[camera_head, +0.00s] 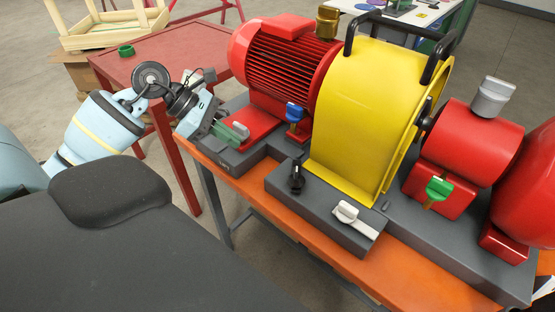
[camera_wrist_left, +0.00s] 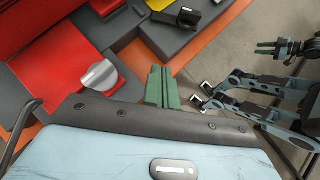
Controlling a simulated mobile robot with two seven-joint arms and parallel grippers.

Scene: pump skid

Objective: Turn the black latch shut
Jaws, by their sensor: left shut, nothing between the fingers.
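The black latch (camera_head: 296,179) sits on a dark grey block at the front of the skid, left of a white latch (camera_head: 347,212). In the left wrist view the black latch (camera_wrist_left: 182,16) lies near the top edge. My left gripper (camera_head: 236,131) is at the skid's left end, apart from the latch. Its green fingers (camera_wrist_left: 161,86) are together and empty, and point toward the latch's side.
A yellow guard (camera_head: 365,110) stands behind the latches, between a red motor (camera_head: 285,60) and a red pump (camera_head: 470,145). A blue handle (camera_head: 294,112) and a green handle (camera_head: 439,189) stand nearby. The orange table (camera_head: 270,200) has a bare strip in front. A red table (camera_head: 150,65) stands behind.

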